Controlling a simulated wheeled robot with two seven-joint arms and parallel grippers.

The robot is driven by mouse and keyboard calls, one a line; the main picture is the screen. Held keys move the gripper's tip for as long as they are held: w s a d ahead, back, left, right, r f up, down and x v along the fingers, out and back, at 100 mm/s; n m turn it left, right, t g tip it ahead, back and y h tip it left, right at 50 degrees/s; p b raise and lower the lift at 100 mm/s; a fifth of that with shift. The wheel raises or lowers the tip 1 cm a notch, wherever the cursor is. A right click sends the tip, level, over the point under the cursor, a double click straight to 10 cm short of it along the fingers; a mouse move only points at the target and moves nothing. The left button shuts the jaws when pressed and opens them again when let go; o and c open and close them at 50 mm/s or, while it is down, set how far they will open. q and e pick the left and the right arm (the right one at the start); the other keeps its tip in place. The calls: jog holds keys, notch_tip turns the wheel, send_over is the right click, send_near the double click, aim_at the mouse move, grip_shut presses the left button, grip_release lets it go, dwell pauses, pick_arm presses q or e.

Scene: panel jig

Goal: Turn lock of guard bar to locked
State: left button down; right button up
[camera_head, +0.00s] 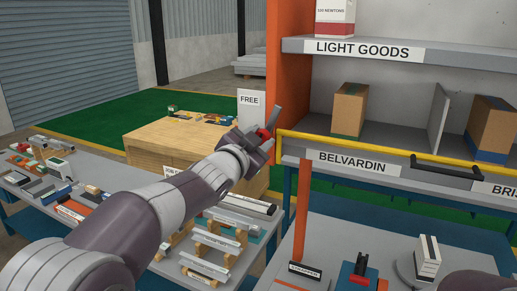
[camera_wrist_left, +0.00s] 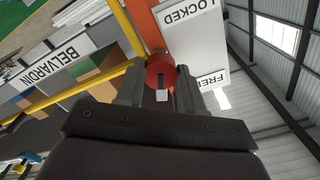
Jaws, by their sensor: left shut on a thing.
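My left gripper (camera_wrist_left: 160,88) is shut on the knob, one finger on each side. In the head view my left gripper (camera_head: 268,138) hides most of the knob, and only FREE reads on the plate (camera_head: 251,103). The yellow guard bar (camera_head: 385,156) runs across the shelf front. My right gripper is out of view.
The shelf (camera_head: 395,52) behind the bar holds boxes (camera_head: 348,108), and a black handle (camera_head: 446,167) is in front. A side table (camera_head: 85,160) with parts is at left, and a wooden crate (camera_head: 185,142) stands behind my left arm. A bench with tools is at lower right.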

pick_arm(q)
jog(key=shift+f+m+b, duration=0.2)
jog(key=shift+m+b, duration=2.65)
jog(key=shift+m, duration=4.15)
jog(key=c, duration=0.7)
grip_release()
